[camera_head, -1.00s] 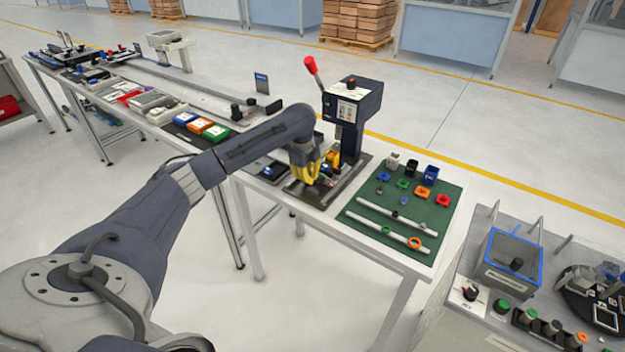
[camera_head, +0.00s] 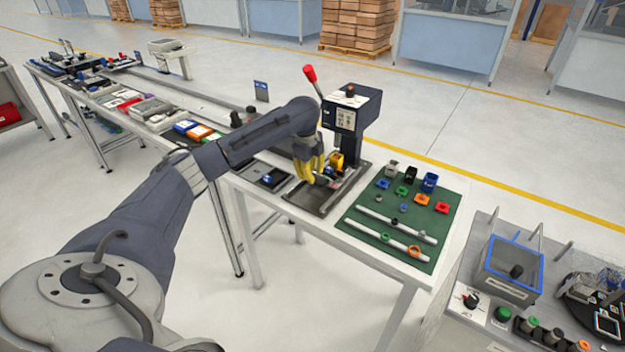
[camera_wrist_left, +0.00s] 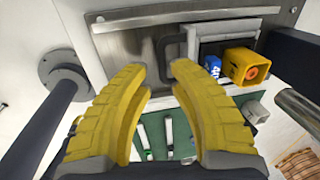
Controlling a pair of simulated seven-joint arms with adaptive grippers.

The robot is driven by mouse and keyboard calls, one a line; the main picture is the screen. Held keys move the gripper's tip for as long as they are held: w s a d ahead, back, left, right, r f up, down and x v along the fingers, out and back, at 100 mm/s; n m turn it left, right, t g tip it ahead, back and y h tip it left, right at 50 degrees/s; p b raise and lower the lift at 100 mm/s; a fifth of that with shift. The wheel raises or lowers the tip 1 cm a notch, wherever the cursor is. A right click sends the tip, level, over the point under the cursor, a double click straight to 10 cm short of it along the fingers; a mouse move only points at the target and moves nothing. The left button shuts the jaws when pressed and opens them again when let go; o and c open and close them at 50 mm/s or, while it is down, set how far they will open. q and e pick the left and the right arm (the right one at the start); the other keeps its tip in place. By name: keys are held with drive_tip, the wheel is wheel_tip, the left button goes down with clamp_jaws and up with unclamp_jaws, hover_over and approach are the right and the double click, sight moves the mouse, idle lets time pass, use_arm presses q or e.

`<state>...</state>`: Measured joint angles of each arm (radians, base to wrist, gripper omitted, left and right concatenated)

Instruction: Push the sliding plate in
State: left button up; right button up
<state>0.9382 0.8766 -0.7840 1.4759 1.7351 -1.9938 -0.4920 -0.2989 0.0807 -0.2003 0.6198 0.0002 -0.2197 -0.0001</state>
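The press (camera_head: 350,115) stands on a metal base on the table, with a red-knobbed lever. The sliding plate (camera_wrist_left: 214,30) shows in the left wrist view as a pale plate with a dark U-shaped handle (camera_wrist_left: 163,62) on its near side. A yellow block (camera_wrist_left: 246,66) with an orange centre and a blue piece (camera_wrist_left: 211,66) sit at the plate. My left gripper (camera_head: 318,178) is low over the press base; its yellow fingers (camera_wrist_left: 160,70) are apart with nothing between them. The handle is just past the fingertips; contact cannot be told. My right gripper is not visible.
A green mat (camera_head: 400,215) with small coloured parts and two white rails lies right of the press base. A dark tray (camera_head: 262,178) lies to its left. The press column is close behind my gripper. A second bench (camera_head: 480,300) stands at lower right.

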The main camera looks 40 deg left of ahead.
use_arm(q)
wheel_tip(320, 180, up, 8)
drive_tip(key=s, duration=0.1)
drive_tip(key=shift+s+r, duration=0.15)
drive_tip(key=shift+s, duration=0.1)
idle(0.4)
